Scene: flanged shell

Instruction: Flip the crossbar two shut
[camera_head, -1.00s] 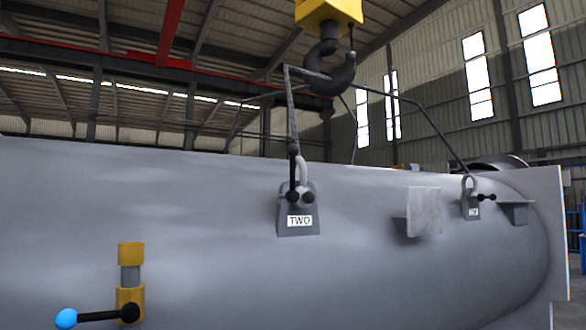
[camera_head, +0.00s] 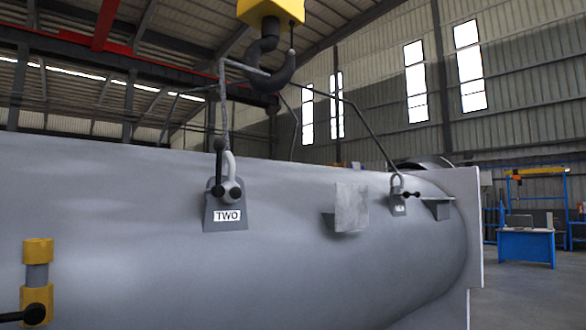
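The lug labelled TWO (camera_head: 226,216) stands on the upper side of the grey shell, left of the picture's middle. A light shackle (camera_head: 231,166) rises from it, with a chain running up toward the crane hook. The black crossbar two (camera_head: 219,168) stands about upright at the shackle, a round knob at its top and dark round ends near the lug's top. Whether it is latched I cannot tell. My gripper is not in view.
The grey shell (camera_head: 110,200) fills the lower left. A yellow fitting with a black handle (camera_head: 37,280) stands at lower left. A crane hook (camera_head: 268,65) hangs above. Floor (camera_head: 530,300) shows clear at lower right.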

